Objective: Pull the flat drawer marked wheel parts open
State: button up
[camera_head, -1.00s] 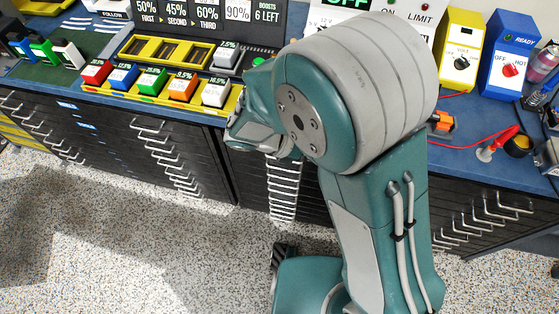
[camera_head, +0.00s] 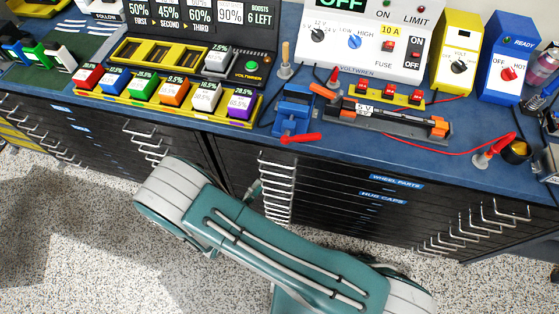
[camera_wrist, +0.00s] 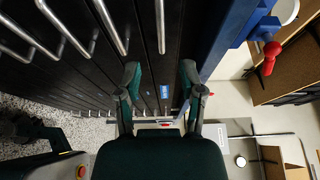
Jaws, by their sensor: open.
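The drawer marked wheel parts is the top flat black drawer, with a blue "WHEEL PARTS" label (camera_head: 396,180) in the head view. Its face has a metal pull handle at the left (camera_head: 276,163) and another at the right (camera_head: 512,213). In the wrist view my gripper (camera_wrist: 161,88) is open and empty, its two teal fingers apart in front of the dark drawer fronts. A small blue label (camera_wrist: 165,91) shows between them. A long handle bar (camera_wrist: 160,25) lies beyond the fingertips. In the head view my arm hides most of the gripper.
A "HUB CAPS" label (camera_head: 383,197) marks a drawer just below. More handles stack closely under both top handles. The blue bench top (camera_head: 450,165) overhangs the drawers and carries a clamp (camera_head: 293,110) and electrical gear. Speckled floor (camera_head: 70,240) is clear at the left.

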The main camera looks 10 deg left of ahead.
aim_at(276, 164)
jog(key=x, duration=0.9)
jog(key=shift+w+d, duration=0.15)
jog(key=shift+w, duration=0.2)
jog(key=shift+a, duration=0.3)
grip_shut()
jog(key=shift+d, duration=0.15)
